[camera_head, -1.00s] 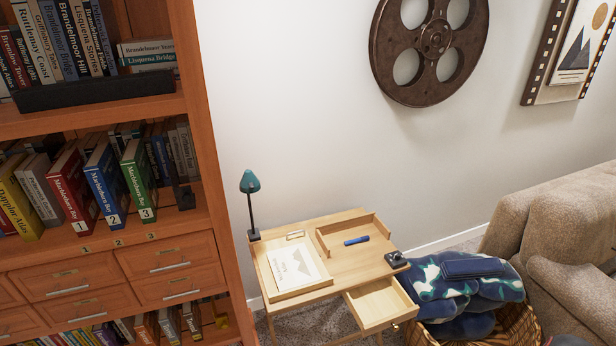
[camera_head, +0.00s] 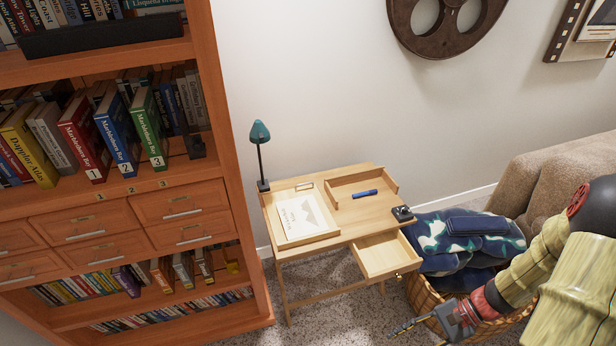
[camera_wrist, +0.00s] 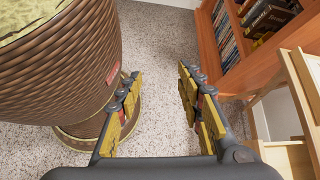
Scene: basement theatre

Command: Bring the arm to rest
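My arm comes in from the right edge of the head view. My gripper (camera_head: 400,328) points left and low, in front of the wicker basket and over the carpet. In the wrist view my gripper (camera_wrist: 160,95) has its two yellow-padded fingers spread wide apart. Only carpet shows between them, and nothing is held. The desk (camera_head: 290,257) stands up and to the left of the gripper, apart from it.
The desk drawer (camera_head: 378,256) is pulled out and looks empty. The basket (camera_head: 425,299) holds folded blankets (camera_head: 450,238). A sofa (camera_head: 553,178) stands behind my arm. A tall bookshelf (camera_head: 226,115) fills the left. Carpet (camera_head: 345,318) in front of the desk is clear.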

